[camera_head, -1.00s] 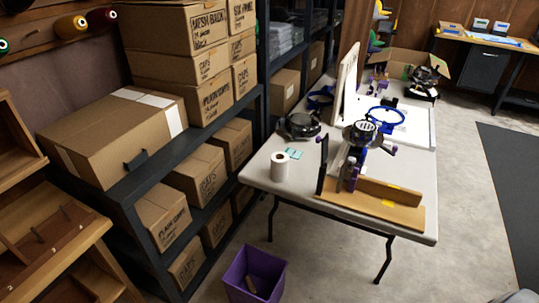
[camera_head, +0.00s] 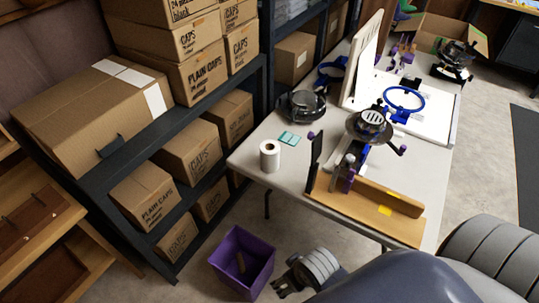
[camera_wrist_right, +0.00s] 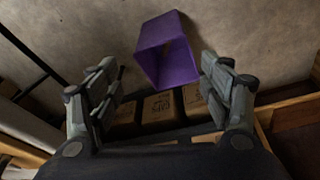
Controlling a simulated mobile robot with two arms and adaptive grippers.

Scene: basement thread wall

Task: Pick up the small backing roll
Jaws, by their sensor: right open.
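The small backing roll (camera_head: 270,156) is a white roll with a dark core hole, standing upright on the near left part of the grey table (camera_head: 262,186). My right gripper (camera_head: 284,284) is low in the head view, below the table's front edge and just right of the purple bin. It is apart from the roll and empty. The right wrist view shows its two fingers (camera_wrist_right: 164,92) spread wide, with the bin seen between and beyond them. The roll does not show in the right wrist view. My left gripper is in neither view.
A purple bin (camera_head: 229,250) with a small object inside stands on the floor; it also shows in the wrist view (camera_wrist_right: 146,52). A wooden-based press (camera_head: 400,226) stands right of the roll. Teal cards (camera_head: 289,139) lie behind it. A dark shelf (camera_head: 150,136) with boxes stands left.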

